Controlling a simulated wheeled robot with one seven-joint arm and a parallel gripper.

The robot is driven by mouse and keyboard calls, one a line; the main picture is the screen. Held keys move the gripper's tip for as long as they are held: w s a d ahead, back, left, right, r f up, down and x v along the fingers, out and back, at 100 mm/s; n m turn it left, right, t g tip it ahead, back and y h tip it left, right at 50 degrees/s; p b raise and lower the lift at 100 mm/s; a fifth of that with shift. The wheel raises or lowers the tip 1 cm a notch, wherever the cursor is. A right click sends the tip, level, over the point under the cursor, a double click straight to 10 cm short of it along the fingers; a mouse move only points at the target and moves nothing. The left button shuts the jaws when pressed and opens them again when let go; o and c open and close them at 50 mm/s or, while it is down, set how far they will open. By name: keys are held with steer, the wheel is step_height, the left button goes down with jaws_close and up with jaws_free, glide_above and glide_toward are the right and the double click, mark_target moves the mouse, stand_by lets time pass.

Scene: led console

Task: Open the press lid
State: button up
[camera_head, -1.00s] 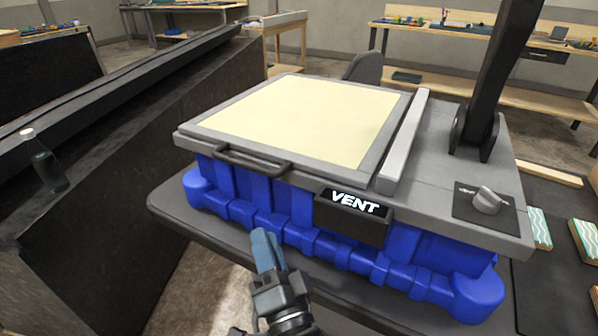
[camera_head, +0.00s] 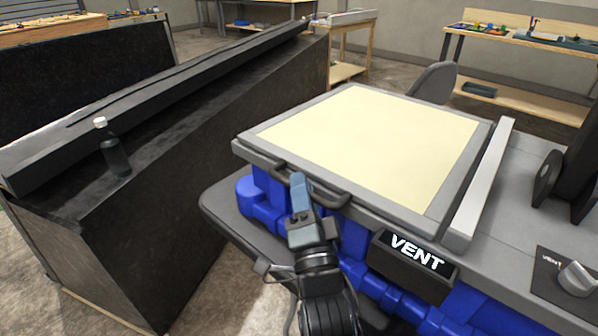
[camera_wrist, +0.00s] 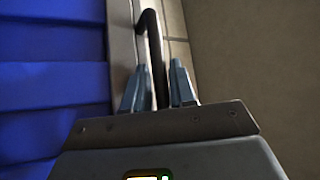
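The press lid (camera_head: 370,135) is a grey frame around a pale yellow panel and lies flat, closed on the blue press body (camera_head: 265,202). A dark bar handle (camera_head: 334,199) sticks out from its front edge. My gripper (camera_head: 300,182) is at this handle, its fingers pointing up towards the lid edge. In the wrist view, the handle (camera_wrist: 152,40) runs between the two blue-grey fingers (camera_wrist: 158,88), which stand apart on either side of it. A gap shows beside the bar, so the gripper looks open around it. Its fingers partly hide the handle in the head view.
A VENT sign (camera_head: 417,252) is right of my gripper on the press front. A knob (camera_head: 577,279) sits at the right. A dark sloped console (camera_head: 150,190) with a bottle (camera_head: 113,150) stands at the left. Workbenches are behind; space above the lid is clear.

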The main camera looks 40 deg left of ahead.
steer(key=shift+w+a+r, duration=0.1)
steer(key=shift+w+a, duration=0.05)
steer(key=shift+c, duration=0.3)
jaws_close()
